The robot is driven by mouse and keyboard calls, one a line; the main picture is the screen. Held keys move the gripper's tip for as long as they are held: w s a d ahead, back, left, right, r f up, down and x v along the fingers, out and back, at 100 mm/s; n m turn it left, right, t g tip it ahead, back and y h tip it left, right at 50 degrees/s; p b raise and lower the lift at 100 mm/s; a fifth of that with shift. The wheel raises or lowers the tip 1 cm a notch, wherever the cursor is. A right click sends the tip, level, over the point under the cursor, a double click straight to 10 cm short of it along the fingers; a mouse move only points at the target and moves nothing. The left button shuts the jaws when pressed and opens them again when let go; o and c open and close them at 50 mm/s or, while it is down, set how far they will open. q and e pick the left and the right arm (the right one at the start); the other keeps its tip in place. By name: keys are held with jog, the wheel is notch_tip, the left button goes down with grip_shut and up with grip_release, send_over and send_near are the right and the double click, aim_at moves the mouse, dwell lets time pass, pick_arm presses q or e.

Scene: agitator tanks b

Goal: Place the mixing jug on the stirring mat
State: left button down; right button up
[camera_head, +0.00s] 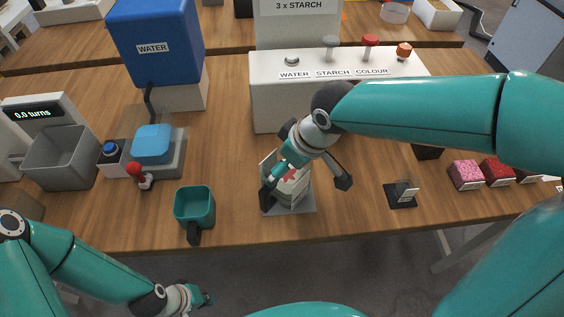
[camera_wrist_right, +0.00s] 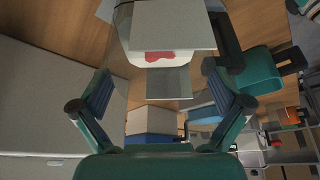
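The teal mixing jug (camera_head: 194,206) stands upright near the table's front edge, its dark handle towards me. It also shows at the right of the right wrist view (camera_wrist_right: 262,72). A flat grey mat (camera_head: 302,208) lies to its right, possibly the stirring mat; no label confirms this. A pale container (camera_head: 292,190) with a red mark stands on it, partly hidden by my right gripper (camera_head: 306,188). That gripper is open, fingers spread, over and beside the container, apparently not gripping it. My left gripper (camera_head: 205,298) is low, off the table's front edge; its fingers are unclear.
A grey bin (camera_head: 60,158) with a turns display, a blue-topped grey device (camera_head: 152,142) and a red-knobbed lever (camera_head: 140,170) are left. The blue water tank (camera_head: 156,45) and white dispenser (camera_head: 275,98) stand behind. A black stand (camera_head: 402,193) and red-filled boxes (camera_head: 466,175) are right.

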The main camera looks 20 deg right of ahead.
jog(key=v, duration=1.2)
jog(key=shift+p, duration=0.45)
jog(key=shift+r, duration=0.1)
